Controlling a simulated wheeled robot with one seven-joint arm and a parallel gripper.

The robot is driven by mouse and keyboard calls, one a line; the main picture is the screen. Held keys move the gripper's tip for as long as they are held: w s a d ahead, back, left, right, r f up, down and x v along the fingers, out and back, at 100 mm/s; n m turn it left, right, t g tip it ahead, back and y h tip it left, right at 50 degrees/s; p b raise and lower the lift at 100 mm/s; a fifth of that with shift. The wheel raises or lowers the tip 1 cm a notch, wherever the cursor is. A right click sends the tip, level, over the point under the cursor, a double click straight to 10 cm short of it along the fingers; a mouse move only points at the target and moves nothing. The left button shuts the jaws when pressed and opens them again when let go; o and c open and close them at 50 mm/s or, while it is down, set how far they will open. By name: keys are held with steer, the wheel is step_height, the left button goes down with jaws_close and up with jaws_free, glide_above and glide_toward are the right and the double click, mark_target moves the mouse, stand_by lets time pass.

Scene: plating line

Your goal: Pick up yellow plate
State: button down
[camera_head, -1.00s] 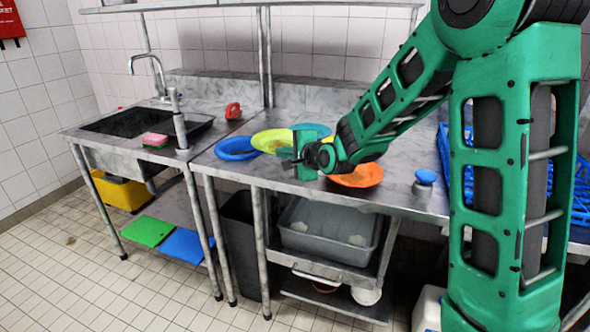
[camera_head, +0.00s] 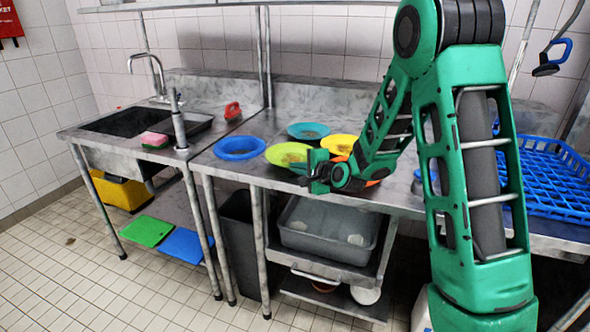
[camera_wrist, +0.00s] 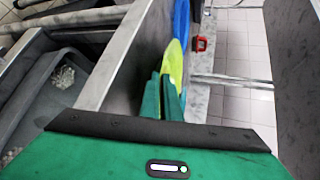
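A yellow-green plate (camera_head: 284,150) with some food on it is near the front edge of the steel counter. My gripper (camera_head: 312,172) is at its front right rim. In the wrist view the plate (camera_wrist: 174,62) shows as a thin strip running down to between my fingers (camera_wrist: 162,92), which look closed on its rim. Whether the plate touches the counter cannot be told. A more golden yellow plate (camera_head: 340,143) with food lies behind my arm and is partly hidden.
A blue plate (camera_head: 240,147) is just left, a teal plate (camera_head: 308,129) behind. An orange plate (camera_head: 373,183) is mostly hidden by my arm. A red object (camera_head: 232,110) lies near the sink. A blue rack (camera_head: 553,180) is at right. Free counter (camera_head: 222,178) lies at the front left.

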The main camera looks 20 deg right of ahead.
steer(key=c, duration=2.3)
jaws_free()
steer(key=shift+f, duration=0.1)
